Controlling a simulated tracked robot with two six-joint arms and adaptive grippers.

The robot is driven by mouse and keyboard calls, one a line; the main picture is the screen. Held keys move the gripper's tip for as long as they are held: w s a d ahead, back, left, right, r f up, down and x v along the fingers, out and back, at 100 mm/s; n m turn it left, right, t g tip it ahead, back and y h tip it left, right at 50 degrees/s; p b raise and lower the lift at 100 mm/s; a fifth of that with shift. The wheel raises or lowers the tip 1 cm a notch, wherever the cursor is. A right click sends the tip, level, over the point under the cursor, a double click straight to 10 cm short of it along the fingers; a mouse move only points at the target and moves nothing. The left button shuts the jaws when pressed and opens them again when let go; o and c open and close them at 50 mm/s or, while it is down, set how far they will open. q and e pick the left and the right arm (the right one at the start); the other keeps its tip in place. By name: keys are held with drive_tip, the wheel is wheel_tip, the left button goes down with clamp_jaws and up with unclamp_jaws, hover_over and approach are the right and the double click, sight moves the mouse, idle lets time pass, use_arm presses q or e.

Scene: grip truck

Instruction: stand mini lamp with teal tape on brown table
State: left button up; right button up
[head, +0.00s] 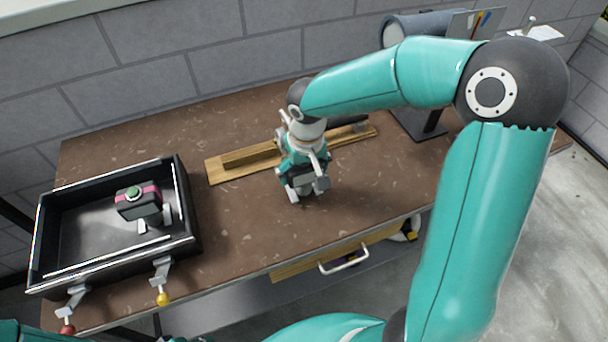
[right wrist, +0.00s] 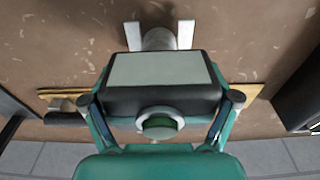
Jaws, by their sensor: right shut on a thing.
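My right gripper (head: 303,176) is over the middle of the brown table (head: 235,225), pointing down. In the right wrist view its fingers (right wrist: 162,104) are shut on the sides of a mini lamp (right wrist: 160,72). This lamp has a dark box body, a pale panel, a green-topped round knob and a grey stand part. In the head view the lamp (head: 305,188) is mostly hidden by the gripper and sits low by the tabletop; I cannot tell whether it touches. Its tape colour is not clear. My left gripper is not in view.
A black tray (head: 55,213) at the left holds another mini lamp (head: 138,204) with pink tape. Clamps with red and yellow knobs are at its front. Wooden strips (head: 228,166) lie behind the gripper. A grey cylinder (head: 413,30) stands back right. The front middle table is bare.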

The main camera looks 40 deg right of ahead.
wheel_tip(320, 180, down, 2)
drive_tip(key=shift+f, duration=0.15)
drive_tip(key=o, duration=1.5)
drive_tip(key=shift+o, duration=0.2)
drive_tip(key=r, duration=0.4)
drive_tip(key=s+r, duration=0.1)
drive_tip(key=r, duration=0.7)
drive_tip(key=shift+s+a, duration=0.2)
